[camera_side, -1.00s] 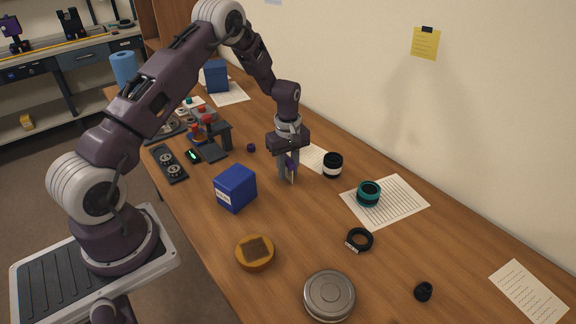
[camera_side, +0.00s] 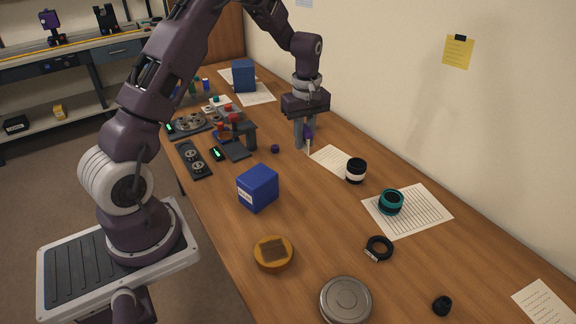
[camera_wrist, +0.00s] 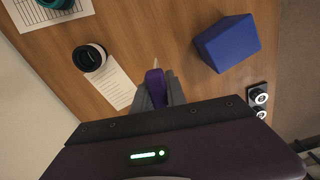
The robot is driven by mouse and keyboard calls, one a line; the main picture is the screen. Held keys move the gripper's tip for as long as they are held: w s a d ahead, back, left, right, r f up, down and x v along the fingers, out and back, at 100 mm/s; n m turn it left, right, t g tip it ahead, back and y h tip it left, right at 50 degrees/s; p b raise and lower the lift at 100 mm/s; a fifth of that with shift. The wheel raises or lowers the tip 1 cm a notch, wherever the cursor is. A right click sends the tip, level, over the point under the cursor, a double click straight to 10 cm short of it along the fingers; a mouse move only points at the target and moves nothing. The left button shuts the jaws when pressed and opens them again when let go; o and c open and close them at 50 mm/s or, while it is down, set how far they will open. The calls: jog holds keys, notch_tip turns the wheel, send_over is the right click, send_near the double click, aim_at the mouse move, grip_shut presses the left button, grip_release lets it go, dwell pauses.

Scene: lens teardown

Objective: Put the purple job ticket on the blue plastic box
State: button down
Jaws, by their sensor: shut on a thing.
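The purple job ticket (camera_side: 309,133) is held upright between the fingers of my gripper (camera_side: 304,143), with a pale end poking out below. In the wrist view the purple ticket (camera_wrist: 155,84) shows between the grey fingers, partly hidden by them. My gripper is shut on it above the wooden table. A bright blue box (camera_side: 258,188) with a white label stands on the table, nearer the side camera and left of the gripper. It also shows in the wrist view (camera_wrist: 228,43), at upper right, with nothing on its top. A second, darker blue box (camera_side: 243,76) stands at the far end.
A white-banded black lens ring (camera_side: 356,171) and a teal ring (camera_side: 391,202) stand on or beside paper sheets. An amber dish (camera_side: 273,254), a round metal tin (camera_side: 346,300) and a black ring (camera_side: 379,248) lie nearer. Trays and small parts crowd the left edge.

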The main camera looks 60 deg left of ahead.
jog(key=s+a+r+n, duration=0.1)
jog(key=s+a+r, duration=0.1)
jog(key=s+r, duration=0.4)
send_near(257, 175)
jog(key=shift+n, duration=0.4)
notch_tip(257, 175, down, 5)
jog(key=shift+s+f, duration=0.1)
jog(key=shift+f, duration=0.2)
jog(key=shift+f, duration=0.1)
jog(key=c, duration=1.3)
grip_release()
jog(key=shift+c, duration=0.2)
